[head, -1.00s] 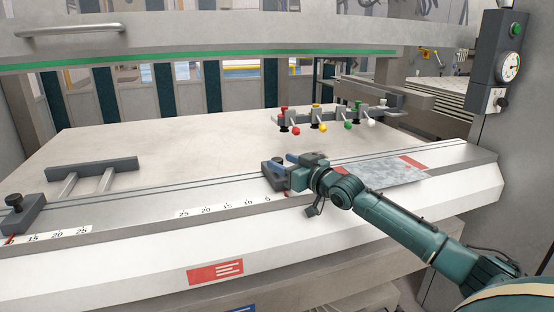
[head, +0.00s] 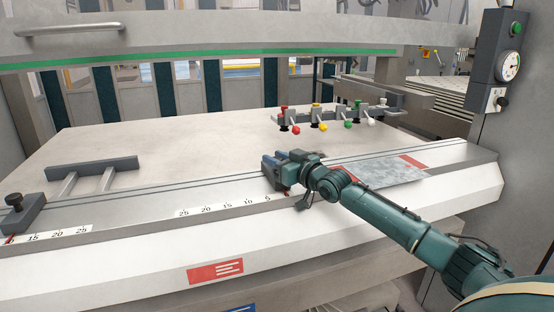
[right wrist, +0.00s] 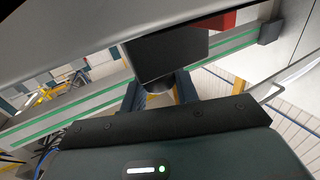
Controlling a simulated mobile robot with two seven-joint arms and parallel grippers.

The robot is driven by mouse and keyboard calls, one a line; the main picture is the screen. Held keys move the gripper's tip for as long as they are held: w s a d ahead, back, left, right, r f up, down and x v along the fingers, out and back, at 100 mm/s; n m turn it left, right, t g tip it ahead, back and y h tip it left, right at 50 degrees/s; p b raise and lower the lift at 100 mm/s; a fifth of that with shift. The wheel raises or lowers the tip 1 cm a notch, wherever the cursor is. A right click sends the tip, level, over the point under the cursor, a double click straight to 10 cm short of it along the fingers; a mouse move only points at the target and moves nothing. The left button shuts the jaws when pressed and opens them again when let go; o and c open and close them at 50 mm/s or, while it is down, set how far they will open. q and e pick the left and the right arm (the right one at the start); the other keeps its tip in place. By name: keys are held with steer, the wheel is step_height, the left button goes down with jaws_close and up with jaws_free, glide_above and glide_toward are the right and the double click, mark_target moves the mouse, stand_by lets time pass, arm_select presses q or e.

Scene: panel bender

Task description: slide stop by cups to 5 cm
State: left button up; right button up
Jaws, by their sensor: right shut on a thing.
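The stop by the cups (head: 270,182) is a dark block on the rail at the right end of the right scale (head: 225,207), close to the 5. A small red mark shows at its foot, just right of the 5. My right gripper (head: 273,160) is shut on this stop from above and hides most of its top. In the right wrist view the dark block (right wrist: 165,55) and its round knob (right wrist: 158,86) sit between my blue fingers (right wrist: 158,95). The cups (head: 318,118), with red, yellow, green and white knobs, stand behind. My left gripper is not in view.
Another stop with a black knob (head: 25,212) is at the far left by its own scale (head: 60,235). A grey sheet (head: 385,172) lies right of my gripper, under my arm. The wide table (head: 190,150) behind the rail is mostly clear. A machine beam (head: 220,35) spans above.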

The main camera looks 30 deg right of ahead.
jaws_close()
steer(key=shift+a, duration=0.1)
steer(key=shift+w+a+r+p, duration=0.1)
steer(key=shift+a+p, duration=0.25)
steer(key=shift+p, duration=0.05)
steer(key=a+p, duration=0.2)
steer(key=a, duration=0.1)
steer(key=shift+w+a, duration=0.25)
steer(key=shift+w, duration=0.15)
steer(key=shift+w+a, duration=0.1)
steer(key=shift+a, duration=0.2)
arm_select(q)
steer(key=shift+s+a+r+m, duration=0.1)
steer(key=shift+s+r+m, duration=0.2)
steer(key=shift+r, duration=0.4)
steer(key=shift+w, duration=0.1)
